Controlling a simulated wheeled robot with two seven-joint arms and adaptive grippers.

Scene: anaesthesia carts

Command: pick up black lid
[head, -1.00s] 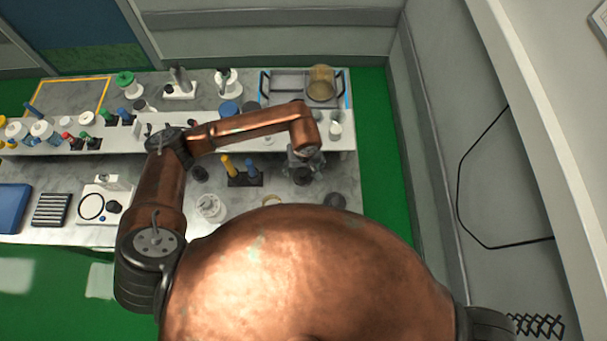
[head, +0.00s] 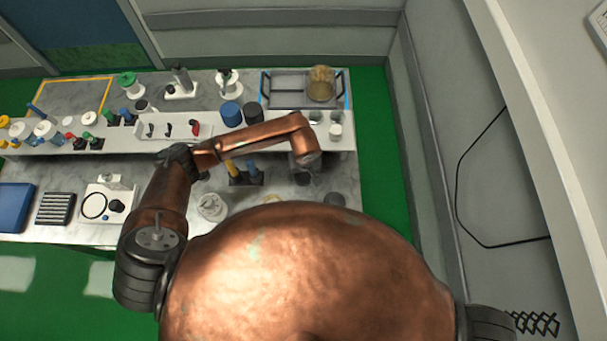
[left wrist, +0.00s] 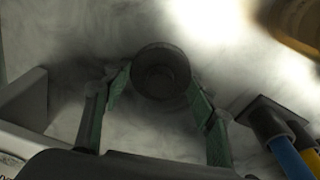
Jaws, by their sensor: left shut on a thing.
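The black lid (left wrist: 160,73) is a dark round piece with a raised rim, seen between the two green-padded fingers of my left gripper (left wrist: 160,88) in the left wrist view. The fingers are shut on its sides. In the head view my left gripper (head: 305,169) points down over the lower bench level, just right of the rack with yellow and blue items. The lid is hard to make out there, in shadow under the wrist. Whether it touches the bench is unclear. My right gripper is out of view.
A small dark rack (head: 246,178) with yellow and blue handles stands close left of the gripper. A white round container (head: 211,207) is nearer.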

